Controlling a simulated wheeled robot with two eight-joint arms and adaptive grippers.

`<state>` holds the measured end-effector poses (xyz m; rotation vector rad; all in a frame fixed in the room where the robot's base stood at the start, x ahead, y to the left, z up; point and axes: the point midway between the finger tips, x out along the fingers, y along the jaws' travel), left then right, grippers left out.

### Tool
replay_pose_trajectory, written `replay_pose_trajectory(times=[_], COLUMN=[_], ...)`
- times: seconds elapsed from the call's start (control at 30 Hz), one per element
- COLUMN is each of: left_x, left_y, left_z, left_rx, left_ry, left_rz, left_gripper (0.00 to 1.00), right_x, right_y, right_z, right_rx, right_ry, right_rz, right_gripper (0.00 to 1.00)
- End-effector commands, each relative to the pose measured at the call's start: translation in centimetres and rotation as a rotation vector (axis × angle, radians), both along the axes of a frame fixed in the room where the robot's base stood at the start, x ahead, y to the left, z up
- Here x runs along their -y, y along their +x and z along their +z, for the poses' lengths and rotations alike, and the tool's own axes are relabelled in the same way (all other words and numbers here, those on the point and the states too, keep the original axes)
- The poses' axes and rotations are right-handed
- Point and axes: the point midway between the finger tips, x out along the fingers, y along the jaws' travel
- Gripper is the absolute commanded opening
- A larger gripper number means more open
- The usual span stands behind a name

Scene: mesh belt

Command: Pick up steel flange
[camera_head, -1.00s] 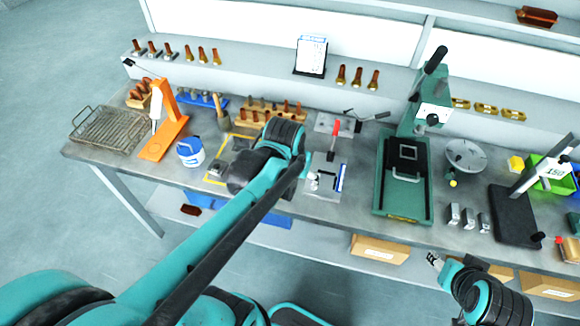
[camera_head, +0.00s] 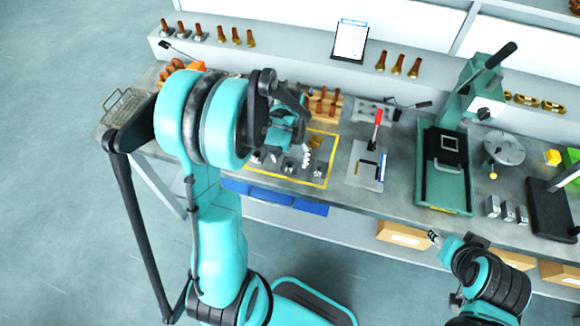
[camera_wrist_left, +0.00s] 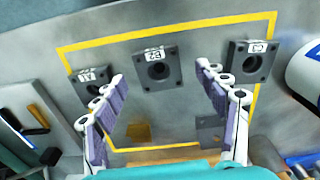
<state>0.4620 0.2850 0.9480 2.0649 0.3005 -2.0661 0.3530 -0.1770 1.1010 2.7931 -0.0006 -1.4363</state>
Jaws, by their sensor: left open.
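Three dark grey square pieces with round holes stand in the yellow outline; they look like steel flanges, but I cannot tell which one is meant. In the left wrist view they are a left piece (camera_wrist_left: 88,84), a middle piece (camera_wrist_left: 157,70) and a right piece (camera_wrist_left: 250,62), each with a white label. A brass-coloured square (camera_wrist_left: 138,132) and a flat grey square (camera_wrist_left: 209,132) lie nearer the wrist. My left gripper (camera_wrist_left: 164,80) is open and empty, its fingers either side of the middle piece in the picture, not touching it. My right gripper (camera_head: 436,238) hangs before the bench, its jaws unclear.
The yellow outline (camera_head: 328,160) lies on the grey bench. To its right are a fixture with a red handle (camera_head: 376,130) and a green press (camera_head: 446,170). A wire basket (camera_head: 125,105) sits at the left end. A white container (camera_wrist_left: 308,75) is beside the outline.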

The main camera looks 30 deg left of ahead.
Motion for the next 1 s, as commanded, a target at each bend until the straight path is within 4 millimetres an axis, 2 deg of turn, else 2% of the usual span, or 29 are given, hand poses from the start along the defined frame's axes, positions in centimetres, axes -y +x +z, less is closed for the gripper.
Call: replay_pose_trajectory(times=[0.03, 0.1, 0.37, 0.47, 0.6, 0.63, 1.0], left_x=[0.0, 0.01, 0.01, 0.01, 0.01, 0.02, 0.02], left_y=[0.02, 0.02, 0.0, 0.0, 0.0, 0.01, 0.0], left_z=[-0.89, -1.41, -1.56, -1.55, -1.54, -1.54, -0.99], left_rx=[0.0, 0.0, 0.001, 0.001, 0.001, 0.001, 0.001], left_ry=[0.0, 0.0, 0.0, 0.0, 0.0, 0.0, 0.0], left_rz=[0.0, 0.0, 0.0, 0.0, 0.0, 0.0, 0.0], left_gripper=[0.72, 0.72, 0.72, 0.49, 0.12, 0.06, 0.06], right_x=[0.0, 0.0, 0.0, 0.0, 0.0, 0.0, 0.0], right_y=[-0.01, 0.0, 0.01, 0.01, 0.01, 0.01, 0.01], right_z=[-0.39, -0.5, -0.44, -0.44, -0.44, -0.44, -0.24], right_rx=[0.0, 0.0, 0.0, 0.0, 0.0, 0.0, 0.0], right_ry=[0.0, 0.0, 0.0, 0.0, 0.0, 0.0, 0.0], right_rz=[0.0, 0.0, 0.0, 0.0, 0.0, 0.0, 0.0], right_gripper=[0.47, 0.47, 0.47, 0.47, 0.47, 0.47, 0.47])
